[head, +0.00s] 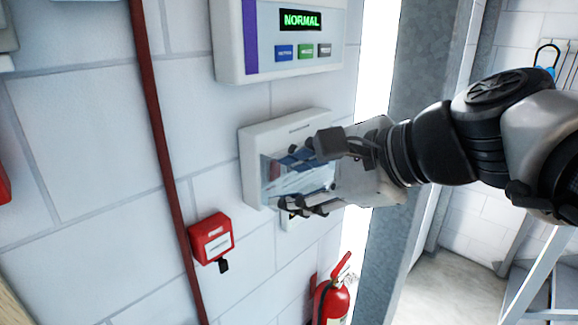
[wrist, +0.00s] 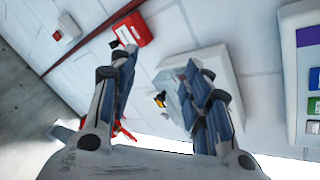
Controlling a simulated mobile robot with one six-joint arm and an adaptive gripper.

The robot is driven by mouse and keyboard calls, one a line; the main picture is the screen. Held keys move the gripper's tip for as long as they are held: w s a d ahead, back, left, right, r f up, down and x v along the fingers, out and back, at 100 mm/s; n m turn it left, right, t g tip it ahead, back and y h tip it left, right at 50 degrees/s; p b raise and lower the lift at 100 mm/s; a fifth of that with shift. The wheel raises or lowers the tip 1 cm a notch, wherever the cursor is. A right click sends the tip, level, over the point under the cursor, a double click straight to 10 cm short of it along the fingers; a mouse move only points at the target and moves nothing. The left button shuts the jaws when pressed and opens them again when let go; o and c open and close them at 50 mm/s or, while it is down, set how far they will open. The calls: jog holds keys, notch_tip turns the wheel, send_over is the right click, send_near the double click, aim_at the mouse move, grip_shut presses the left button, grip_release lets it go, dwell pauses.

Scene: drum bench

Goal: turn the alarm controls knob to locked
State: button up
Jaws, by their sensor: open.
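My gripper (head: 287,184) is open and empty, in front of the wall near a white box (head: 257,137). In the wrist view my gripper (wrist: 160,60) has its two fingers spread wide. A small pale plate (wrist: 172,91) with a black and yellow knob-like part (wrist: 160,100) shows between the fingers, apart from both. In the head view a small pale plate (head: 291,223) below the white box is mostly hidden behind the lower finger. Its knob and setting cannot be made out there.
A panel (head: 230,45) reading NORMAL hangs above. A red call point (head: 212,239) is at lower left and a fire extinguisher (head: 331,302) below. A red pipe (head: 160,150) runs down the wall. A grey metal post (head: 410,70) stands to the right.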

jog(key=shift+n+h, duration=0.4)
jog(key=shift+n, duration=0.3)
jog(key=shift+s+a+f+b, duration=0.1)
jog(key=shift+s+f+b, duration=0.1)
jog(key=shift+f, duration=0.45)
jog(key=shift+s+a+f+b, duration=0.1)
jog(key=shift+f+b, duration=0.05)
jog(key=shift+f, duration=0.5)
jog(key=shift+s+a+f+b, duration=0.1)
jog(key=shift+s+f+b, duration=0.1)
jog(key=shift+f, duration=0.45)
